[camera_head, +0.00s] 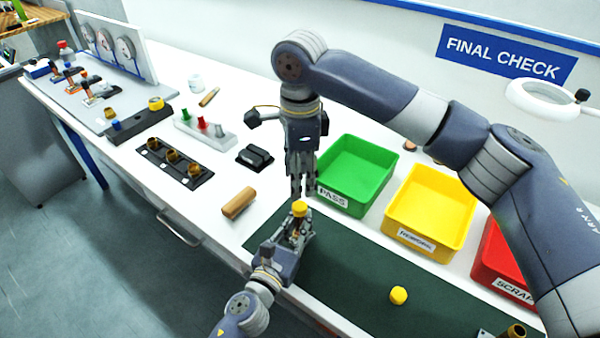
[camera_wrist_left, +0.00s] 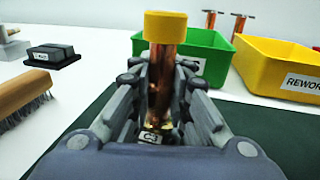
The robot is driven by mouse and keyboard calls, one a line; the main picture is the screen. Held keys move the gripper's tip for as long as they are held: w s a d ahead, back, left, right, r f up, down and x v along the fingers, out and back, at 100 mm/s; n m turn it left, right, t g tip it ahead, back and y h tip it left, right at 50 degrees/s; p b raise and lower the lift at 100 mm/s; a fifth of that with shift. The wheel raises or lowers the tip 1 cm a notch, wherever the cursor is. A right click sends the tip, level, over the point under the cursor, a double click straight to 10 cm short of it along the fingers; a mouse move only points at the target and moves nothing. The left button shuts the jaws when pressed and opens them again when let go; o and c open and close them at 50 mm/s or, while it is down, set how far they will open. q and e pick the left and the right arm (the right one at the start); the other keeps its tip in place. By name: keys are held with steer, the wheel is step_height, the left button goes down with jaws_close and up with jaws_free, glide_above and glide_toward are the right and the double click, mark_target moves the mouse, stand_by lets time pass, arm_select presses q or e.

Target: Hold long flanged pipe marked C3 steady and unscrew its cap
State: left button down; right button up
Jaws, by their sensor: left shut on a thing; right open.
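The copper pipe (camera_wrist_left: 160,85) stands upright between the fingers of my left gripper, with a yellow cap (camera_wrist_left: 166,27) on its top end. A small tag reading C3 (camera_wrist_left: 150,137) shows low on it. In the head view my left gripper (camera_head: 297,236) is shut on this pipe over the front-left of the green mat, and the yellow cap (camera_head: 300,208) shows above the fingers. My right gripper (camera_head: 301,190) points down just above the cap and is open. The head view does not show clearly whether its fingertips touch the cap.
Green PASS (camera_head: 330,195), yellow REWORK (camera_head: 411,238) and red SCRAP (camera_head: 512,289) bins stand behind the mat (camera_head: 350,280). Another yellow cap (camera_head: 398,295) lies on the mat. A brush (camera_head: 239,203) and a black block (camera_head: 254,157) lie left. A pipe end (camera_head: 516,331) shows lower right.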

mark_target(300, 204)
steer(key=shift+f, duration=4.05)
